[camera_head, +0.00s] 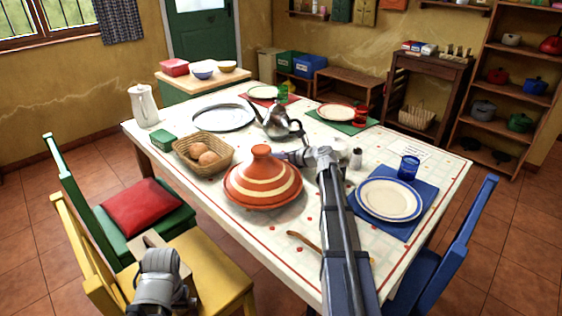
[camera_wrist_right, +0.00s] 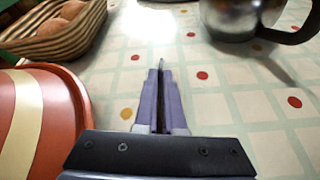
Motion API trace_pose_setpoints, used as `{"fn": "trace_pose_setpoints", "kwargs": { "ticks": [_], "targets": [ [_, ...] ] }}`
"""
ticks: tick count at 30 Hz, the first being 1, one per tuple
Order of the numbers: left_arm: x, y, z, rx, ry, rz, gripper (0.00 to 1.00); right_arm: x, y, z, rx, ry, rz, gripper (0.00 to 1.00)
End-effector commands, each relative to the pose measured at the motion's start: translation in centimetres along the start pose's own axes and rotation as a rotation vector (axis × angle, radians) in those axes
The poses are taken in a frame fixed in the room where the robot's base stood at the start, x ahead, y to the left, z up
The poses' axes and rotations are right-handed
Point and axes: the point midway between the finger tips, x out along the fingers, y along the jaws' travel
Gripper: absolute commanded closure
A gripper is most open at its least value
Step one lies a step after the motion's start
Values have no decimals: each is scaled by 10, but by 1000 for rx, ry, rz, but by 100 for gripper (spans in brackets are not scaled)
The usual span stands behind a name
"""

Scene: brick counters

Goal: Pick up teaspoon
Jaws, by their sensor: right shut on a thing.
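My right gripper (camera_head: 284,155) reaches over the table between the tagine and the metal teapot. In the right wrist view its two purple fingers (camera_wrist_right: 161,80) are closed together, pointing away over the tablecloth. A thin grey metal tip, apparently the teaspoon (camera_wrist_right: 161,63), shows just past the fingertips; the fingers hide the rest, and I cannot make it out in the head view. I cannot tell whether it touches the cloth.
The orange striped tagine (camera_head: 262,182), bread basket (camera_head: 203,155) and teapot (camera_head: 277,122) stand close around the right gripper. A salt shaker (camera_head: 356,158), blue cup (camera_head: 409,168) and plate (camera_head: 388,199) are to the right. A wooden utensil (camera_head: 303,241) lies near the front edge.

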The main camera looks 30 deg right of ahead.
Motion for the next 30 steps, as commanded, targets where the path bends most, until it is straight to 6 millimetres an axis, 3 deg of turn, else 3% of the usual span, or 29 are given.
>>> {"fn": "trace_pose_setpoints", "kwargs": {
  "ticks": [8, 13, 30],
  "targets": [
    [-4, 0, 0, 0, 0, 0, 0, -1, 1, 3, 0, 0, 0, 100],
    [-16, -2, 1, 0, 0, 0, 0, -6, 3, 15, 0, 0, 0, 100],
    [-95, -9, 6, 0, 0, 0, 0, -36, 19, 87, 0, 0, 0, 100]
  ]
}}
